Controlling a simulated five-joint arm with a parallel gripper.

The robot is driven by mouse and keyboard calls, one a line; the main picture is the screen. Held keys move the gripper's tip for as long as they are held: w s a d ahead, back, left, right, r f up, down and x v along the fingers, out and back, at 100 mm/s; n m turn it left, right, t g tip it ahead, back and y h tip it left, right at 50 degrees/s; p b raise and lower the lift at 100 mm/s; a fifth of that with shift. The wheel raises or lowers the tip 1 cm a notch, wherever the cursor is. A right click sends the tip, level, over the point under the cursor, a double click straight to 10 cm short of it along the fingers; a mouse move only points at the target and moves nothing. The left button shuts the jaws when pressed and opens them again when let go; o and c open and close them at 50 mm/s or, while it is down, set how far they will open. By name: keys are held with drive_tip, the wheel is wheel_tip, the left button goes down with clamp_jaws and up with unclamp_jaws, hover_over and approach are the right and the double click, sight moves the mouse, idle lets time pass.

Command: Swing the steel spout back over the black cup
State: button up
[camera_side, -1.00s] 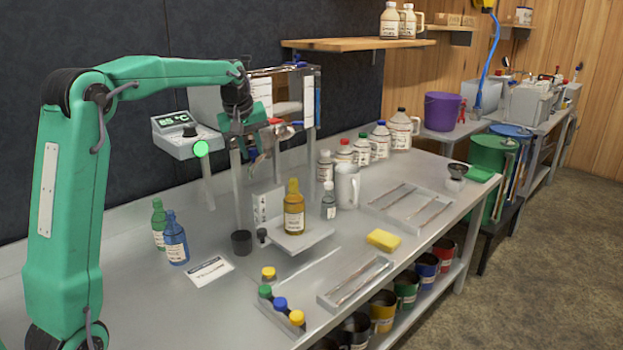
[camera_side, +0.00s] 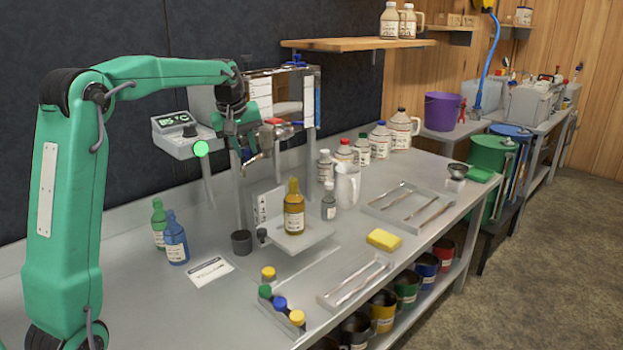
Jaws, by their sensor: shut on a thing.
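The steel spout (camera_side: 262,146) sticks out below the red-handled valve, above the bench. My gripper (camera_side: 247,154) is at the spout and shut on it; the jaws hide part of it. The spout's end appears to point down and left, between the black cup and the bottle stand in the picture. The black cup (camera_side: 241,243) stands upright on the bench below, left of the stand. I cannot tell whether the spout's end is right above the cup.
An amber bottle (camera_side: 294,208) stands on the small steel platform (camera_side: 300,240) right of the cup. A temperature display (camera_side: 178,135) stands left of my gripper. Green and blue bottles (camera_side: 175,240) and a white card (camera_side: 210,271) are on the left. Trays (camera_side: 355,283) lie in front.

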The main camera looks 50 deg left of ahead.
drive_tip(key=shift+a, duration=0.15)
drive_tip(key=shift+s+a, duration=0.25)
drive_tip(key=shift+a, duration=1.05)
drive_tip(key=o, duration=0.6)
drive_tip(key=shift+c, duration=0.2)
drive_tip(key=shift+r, duration=0.15)
drive_tip(key=shift+v, duration=2.35)
